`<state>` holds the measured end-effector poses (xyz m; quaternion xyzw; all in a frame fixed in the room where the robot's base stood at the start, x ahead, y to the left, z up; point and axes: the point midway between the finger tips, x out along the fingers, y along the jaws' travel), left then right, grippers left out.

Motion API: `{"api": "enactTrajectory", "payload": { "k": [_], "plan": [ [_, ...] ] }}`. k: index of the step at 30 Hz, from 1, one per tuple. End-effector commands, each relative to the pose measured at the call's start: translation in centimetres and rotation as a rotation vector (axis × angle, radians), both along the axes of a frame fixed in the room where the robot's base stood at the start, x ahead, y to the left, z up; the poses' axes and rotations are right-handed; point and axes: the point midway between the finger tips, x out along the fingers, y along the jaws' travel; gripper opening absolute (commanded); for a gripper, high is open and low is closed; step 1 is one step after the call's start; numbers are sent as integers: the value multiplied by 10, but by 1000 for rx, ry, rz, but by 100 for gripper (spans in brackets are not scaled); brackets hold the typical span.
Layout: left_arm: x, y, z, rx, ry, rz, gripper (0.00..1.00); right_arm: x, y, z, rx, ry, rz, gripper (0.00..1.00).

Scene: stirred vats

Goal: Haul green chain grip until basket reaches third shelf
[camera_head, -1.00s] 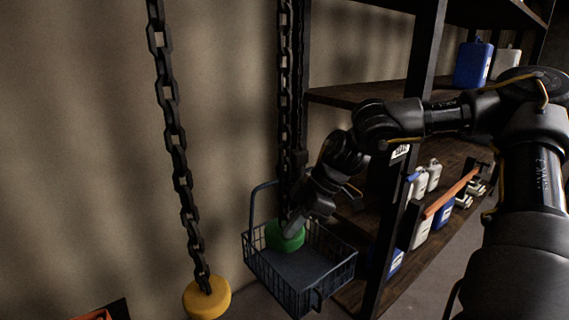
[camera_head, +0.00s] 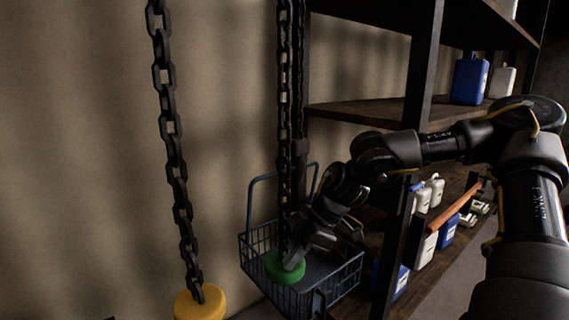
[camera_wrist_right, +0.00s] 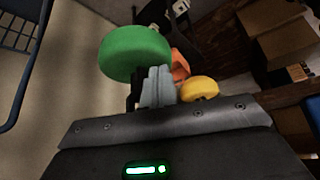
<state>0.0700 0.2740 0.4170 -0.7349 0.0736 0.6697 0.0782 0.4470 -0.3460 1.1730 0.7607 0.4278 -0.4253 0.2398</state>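The green chain grip (camera_head: 285,266) hangs at the end of a dark chain (camera_head: 285,130), in front of the basket in the head view. My right gripper (camera_head: 292,252) is at the grip. In the right wrist view, the green grip (camera_wrist_right: 135,52) lies against the narrow grey fingers (camera_wrist_right: 158,88), which look closed on it; the exact contact is partly hidden. The blue wire basket (camera_head: 342,284) hangs behind the grip, beside the rack, at about the lower shelf's height. My left gripper is not in view.
A yellow grip (camera_head: 200,303) hangs on another chain (camera_head: 175,150) to the left. The dark rack stands at right, with a middle shelf (camera_head: 365,110) and a lower shelf holding several jugs. A blue jug (camera_head: 470,80) stands higher up. Plain wall lies behind.

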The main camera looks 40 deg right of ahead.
Motion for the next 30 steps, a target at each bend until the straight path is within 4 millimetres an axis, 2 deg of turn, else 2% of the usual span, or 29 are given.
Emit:
{"api": "enactTrajectory", "payload": {
  "k": [1,5,11,30],
  "plan": [
    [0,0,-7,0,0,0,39,-1,0,-9,-1,5,0,0],
    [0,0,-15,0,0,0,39,-1,0,-18,-2,5,0,0],
    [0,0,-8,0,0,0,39,-1,0,-10,-1,4,1,0],
    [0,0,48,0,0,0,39,-1,0,70,-1,2,0,0]
  ]
}}
